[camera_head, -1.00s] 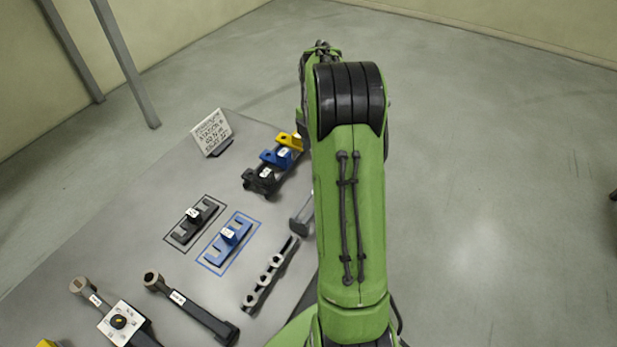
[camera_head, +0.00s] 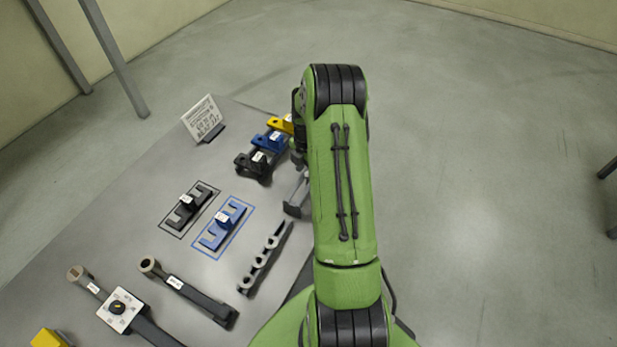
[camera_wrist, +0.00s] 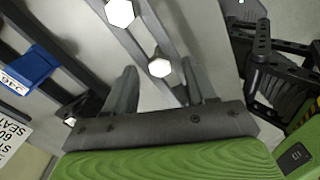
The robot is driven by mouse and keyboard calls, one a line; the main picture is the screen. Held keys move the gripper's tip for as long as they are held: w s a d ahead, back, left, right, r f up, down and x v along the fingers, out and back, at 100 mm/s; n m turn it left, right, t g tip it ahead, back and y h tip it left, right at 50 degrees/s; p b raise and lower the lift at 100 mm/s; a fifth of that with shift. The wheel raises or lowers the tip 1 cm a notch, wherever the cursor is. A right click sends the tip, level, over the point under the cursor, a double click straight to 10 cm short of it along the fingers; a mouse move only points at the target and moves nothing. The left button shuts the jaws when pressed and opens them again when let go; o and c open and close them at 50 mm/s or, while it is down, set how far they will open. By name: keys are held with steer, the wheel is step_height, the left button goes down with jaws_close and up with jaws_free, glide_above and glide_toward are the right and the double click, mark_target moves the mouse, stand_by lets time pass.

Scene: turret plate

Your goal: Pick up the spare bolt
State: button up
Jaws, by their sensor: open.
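Two pale hexagonal bolt heads show in the wrist view on a dark grey rack. The nearer bolt head (camera_wrist: 159,67) lies between the fingers of my gripper (camera_wrist: 160,78), apart from both. The farther bolt head (camera_wrist: 120,12) is at the top edge. I cannot tell which one is the spare bolt. My gripper is open and empty. In the head view my green arm hides most of the gripper. A dark rack with several round seats (camera_head: 264,260) lies on the table left of my arm.
Open floor lies right of my arm.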

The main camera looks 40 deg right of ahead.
steer(key=shift+f+b, duration=0.25)
steer(key=shift+b, duration=0.05)
stand_by(0.5)
jaws_close()
